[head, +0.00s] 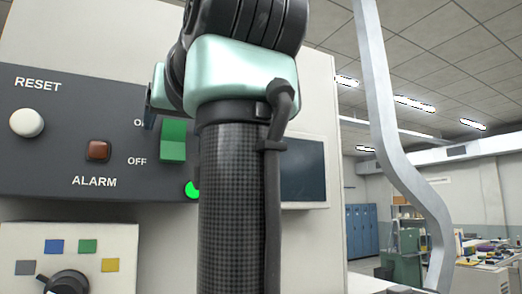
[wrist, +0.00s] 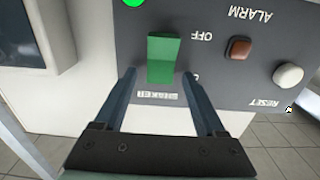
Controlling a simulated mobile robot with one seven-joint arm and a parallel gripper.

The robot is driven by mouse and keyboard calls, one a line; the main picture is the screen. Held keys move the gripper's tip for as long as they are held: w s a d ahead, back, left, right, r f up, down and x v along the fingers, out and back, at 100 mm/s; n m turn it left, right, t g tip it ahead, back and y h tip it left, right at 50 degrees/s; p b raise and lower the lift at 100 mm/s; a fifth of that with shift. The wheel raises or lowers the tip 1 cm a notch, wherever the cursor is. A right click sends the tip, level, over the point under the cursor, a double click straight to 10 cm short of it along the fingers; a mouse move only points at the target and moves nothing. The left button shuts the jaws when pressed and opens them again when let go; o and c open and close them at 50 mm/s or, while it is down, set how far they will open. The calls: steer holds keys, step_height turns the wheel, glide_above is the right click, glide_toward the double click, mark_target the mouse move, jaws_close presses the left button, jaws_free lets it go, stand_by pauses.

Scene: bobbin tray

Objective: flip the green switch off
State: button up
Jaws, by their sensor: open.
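The green switch (head: 173,148) is on the dark control panel, with an OFF label beside its lower part and a partly hidden upper label. A lit green lamp (head: 192,190) is below it, partly behind my arm. In the wrist view the panel appears upside down, with the green switch (wrist: 163,60) ahead between the finger directions. My gripper (wrist: 159,75) is open and empty, one finger on each side of the switch's ON end. I cannot tell whether either finger touches it. In the head view my arm hides most of the gripper.
The white RESET button (head: 27,123) and the red-brown ALARM button (head: 98,150) are left of the switch. A dial (head: 67,283) with coloured squares is below them. A dark screen (head: 303,170) is to the right. A pale bent post (head: 385,120) stands farther right.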

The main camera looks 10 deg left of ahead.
jaws_close()
steer(key=f+t+y+b, duration=0.1)
steer(key=b, duration=0.2)
steer(key=shift+s+d+f+b, duration=0.1)
steer(key=shift+f+b, duration=0.1)
steer(key=shift+b, duration=0.2)
steer(key=shift+t+y+b, duration=0.4)
steer(key=shift+t+b, duration=0.3)
steer(key=shift+b, duration=0.25)
steer(key=shift+s+r+t+b, duration=0.1)
steer(key=shift+t+b, duration=0.2)
steer(key=shift+b, duration=0.1)
steer(key=shift+d, duration=0.1)
jaws_free()
